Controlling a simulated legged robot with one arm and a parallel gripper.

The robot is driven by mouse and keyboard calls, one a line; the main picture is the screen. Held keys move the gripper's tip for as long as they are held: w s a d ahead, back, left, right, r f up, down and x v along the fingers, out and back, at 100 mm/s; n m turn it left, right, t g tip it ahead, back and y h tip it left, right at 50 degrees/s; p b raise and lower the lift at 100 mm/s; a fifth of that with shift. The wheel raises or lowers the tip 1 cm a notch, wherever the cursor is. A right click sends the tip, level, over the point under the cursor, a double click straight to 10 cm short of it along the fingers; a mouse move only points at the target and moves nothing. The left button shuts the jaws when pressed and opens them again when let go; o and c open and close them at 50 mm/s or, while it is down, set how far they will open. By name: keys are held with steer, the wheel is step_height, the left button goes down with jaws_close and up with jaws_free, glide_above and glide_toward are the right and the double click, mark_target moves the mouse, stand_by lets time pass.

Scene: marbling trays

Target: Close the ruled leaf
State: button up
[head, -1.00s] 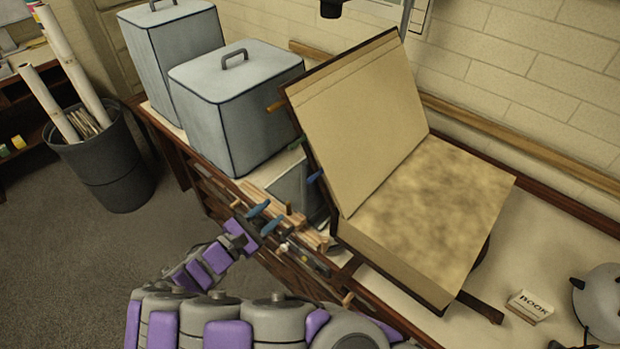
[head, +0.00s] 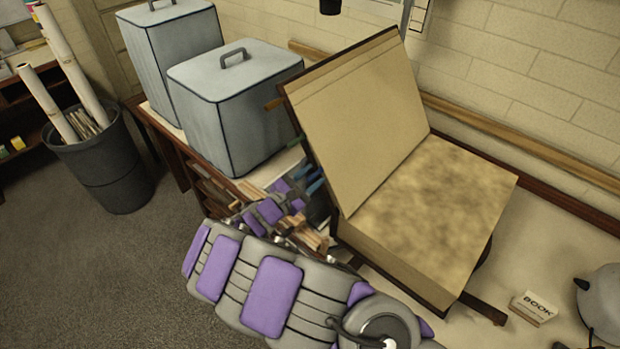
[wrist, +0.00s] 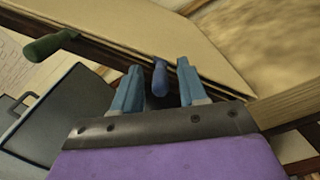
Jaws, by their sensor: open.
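A big open book stands on the bench; its raised leaf (head: 360,115) is plain tan with a thin line near the top edge and leans back to the left. The lower page (head: 430,210) lies flat with brown marbling. In the head view my arm partly hides this area.
Two grey lidded boxes (head: 232,100) (head: 172,55) stand left of the book. A dark bin (head: 105,165) with paper rolls is on the floor at left. A small BOOK card (head: 533,308) and a grey round object (head: 603,300) lie at right. A brick wall is behind.

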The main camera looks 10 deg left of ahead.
steer(key=shift+w, duration=0.1)
steer(key=shift+c, duration=0.3)
jaws_close()
stand_by(0.4)
